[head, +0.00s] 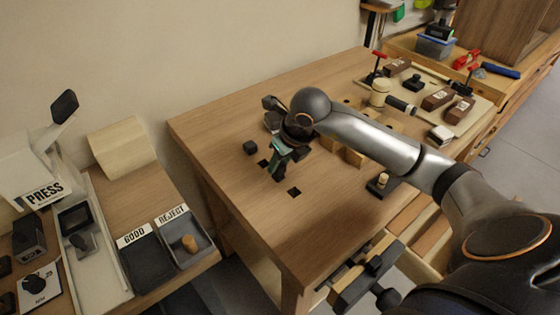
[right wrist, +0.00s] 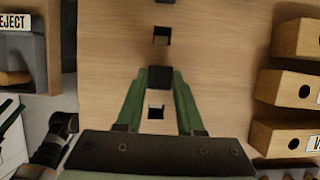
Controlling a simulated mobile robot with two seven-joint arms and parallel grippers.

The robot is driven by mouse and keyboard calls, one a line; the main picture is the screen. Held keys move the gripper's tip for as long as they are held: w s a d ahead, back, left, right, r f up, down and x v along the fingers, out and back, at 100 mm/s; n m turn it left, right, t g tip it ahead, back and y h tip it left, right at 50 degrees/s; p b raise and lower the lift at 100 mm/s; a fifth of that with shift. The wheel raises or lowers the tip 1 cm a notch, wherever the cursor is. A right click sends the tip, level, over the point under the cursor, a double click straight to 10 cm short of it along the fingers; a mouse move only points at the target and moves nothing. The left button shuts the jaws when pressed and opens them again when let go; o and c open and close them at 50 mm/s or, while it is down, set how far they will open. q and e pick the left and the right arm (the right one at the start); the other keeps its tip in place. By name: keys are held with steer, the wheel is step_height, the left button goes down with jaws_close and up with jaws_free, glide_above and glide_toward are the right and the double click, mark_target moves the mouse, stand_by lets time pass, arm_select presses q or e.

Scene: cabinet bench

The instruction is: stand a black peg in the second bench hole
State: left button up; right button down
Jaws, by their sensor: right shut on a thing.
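My right gripper (head: 277,174) reaches over the wooden bench (head: 235,185) from the right and points down at its row of square holes. In the right wrist view its green fingers (right wrist: 160,82) are shut on a black peg (right wrist: 160,77). I cannot tell whether the peg's lower end touches the bench. One open hole (head: 263,163) lies on the far side of the gripper, and another (head: 294,191) on the near side; they also show in the right wrist view (right wrist: 161,35). Another black peg (head: 250,148) stands at the row's far end. My left gripper is out of view.
Labelled wooden blocks (right wrist: 285,88) stand right of the row. A small dark stand with a pale peg (head: 382,182) is near the bench's right edge. GOOD and REJECT trays (head: 188,255) are lower left; a vise (head: 368,272) is at the front edge.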

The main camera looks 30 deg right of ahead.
steer(key=shift+f+b, duration=1.15)
steer(key=shift+b, duration=0.15)
stand_by(1.2)
steer(key=shift+c, duration=1.4)
jaws_free()
steer(key=shift+p+v, duration=2.05)
steer(key=shift+v, duration=1.45)
